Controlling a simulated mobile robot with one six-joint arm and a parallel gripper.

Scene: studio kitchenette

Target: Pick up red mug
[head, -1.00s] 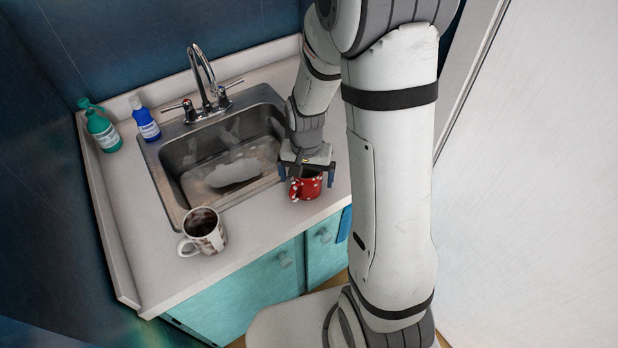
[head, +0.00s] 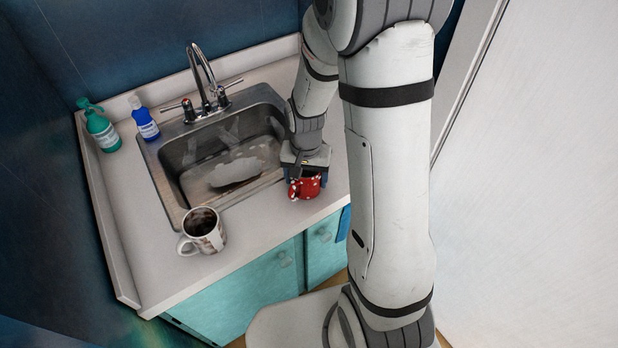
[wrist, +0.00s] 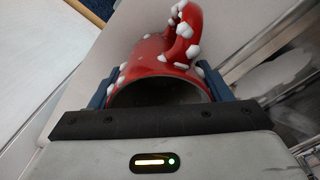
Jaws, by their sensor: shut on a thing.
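The red mug (head: 305,188) with white spots stands on the counter at the right front corner of the sink. My gripper (head: 305,176) points down over it and is shut on it. In the wrist view, the mug (wrist: 158,65) lies between the two blue fingers of my gripper (wrist: 165,92), one on each side. Its handle (wrist: 184,32) points away from the gripper body, toward the top of the view. The near part of the mug is hidden by the gripper body.
A steel sink (head: 165,185) with a faucet (head: 203,75) is left of the mug. A patterned white mug (head: 203,232) with dark contents stands at the counter's front. A green bottle (head: 102,130) and a blue bottle (head: 146,122) stand at the back left. Teal cabinets (head: 250,290) are below.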

